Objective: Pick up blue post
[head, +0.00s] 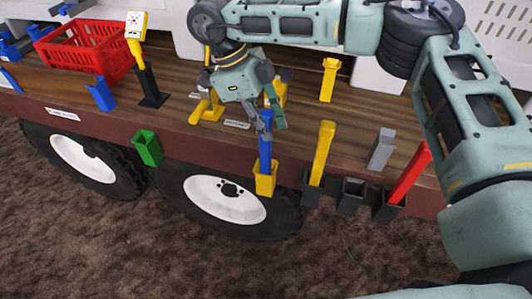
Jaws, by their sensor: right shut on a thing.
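The blue post (265,156) stands roughly upright in front of the table edge, its lower end in a yellow socket (265,182). My right gripper (270,122) reaches down from above and is shut on the upper part of the blue post. The gripper hides part of the post's top. My left gripper is not in view.
A yellow post (322,152) and a red post (410,174) stand in dark sockets to the right. A grey post (381,149) is on the wooden table (160,124). A green socket (148,148) hangs left. A red crate (88,48) stands at the back left.

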